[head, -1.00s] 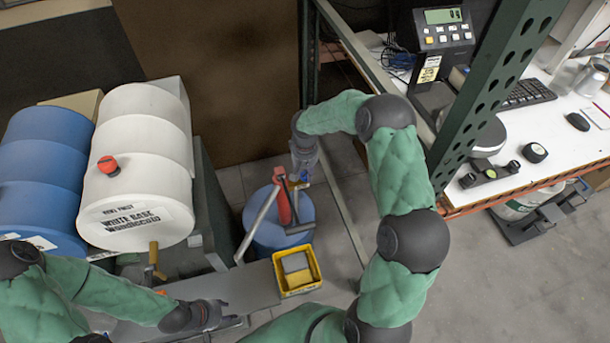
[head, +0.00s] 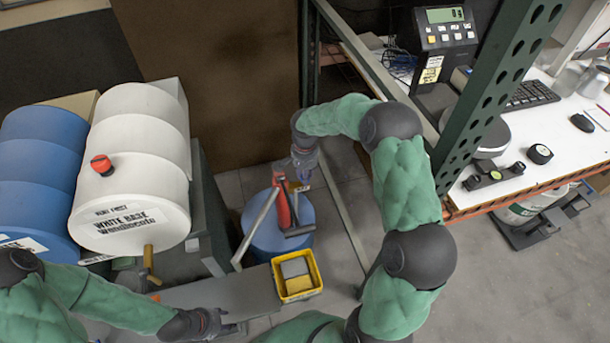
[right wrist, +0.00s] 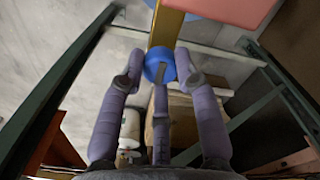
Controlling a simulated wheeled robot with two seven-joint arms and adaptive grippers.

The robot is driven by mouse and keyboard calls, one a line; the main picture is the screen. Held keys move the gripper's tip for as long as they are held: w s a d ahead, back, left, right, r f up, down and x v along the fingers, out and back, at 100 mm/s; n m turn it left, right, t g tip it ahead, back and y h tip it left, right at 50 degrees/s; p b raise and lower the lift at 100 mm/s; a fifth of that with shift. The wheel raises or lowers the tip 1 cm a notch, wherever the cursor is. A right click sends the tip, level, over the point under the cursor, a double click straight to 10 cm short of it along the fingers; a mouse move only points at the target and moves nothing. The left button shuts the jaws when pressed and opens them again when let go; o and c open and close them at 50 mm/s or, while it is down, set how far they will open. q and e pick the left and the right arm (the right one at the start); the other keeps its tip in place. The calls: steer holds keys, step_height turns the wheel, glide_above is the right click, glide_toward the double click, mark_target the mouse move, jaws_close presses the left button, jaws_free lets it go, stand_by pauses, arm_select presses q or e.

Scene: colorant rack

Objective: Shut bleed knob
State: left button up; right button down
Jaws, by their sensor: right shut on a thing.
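A blue round knob (right wrist: 158,65) shows in the right wrist view, at the end of a yellow-brown part (right wrist: 166,28). My right gripper (right wrist: 157,82) is shut on this knob, its fingers around it, one from below. In the head view my right gripper (head: 304,166) is at the top of a red pump (head: 283,205) on a blue drum (head: 262,240), and the fingers mostly hide the knob there. My left gripper (head: 228,320) is low at the left, above a grey surface, its fingers apart and empty.
A white drum (head: 128,215) with a red cap (head: 102,165) and a blue drum (head: 35,200) lie at the left. A yellow bin (head: 297,275) stands in front of the pump. A green rack post (head: 490,90) and a white bench (head: 500,195) are at the right.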

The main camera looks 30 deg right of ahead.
stand_by(0.5)
steer(key=c, duration=0.9)
jaws_free()
step_height(320, 180, up, 12)
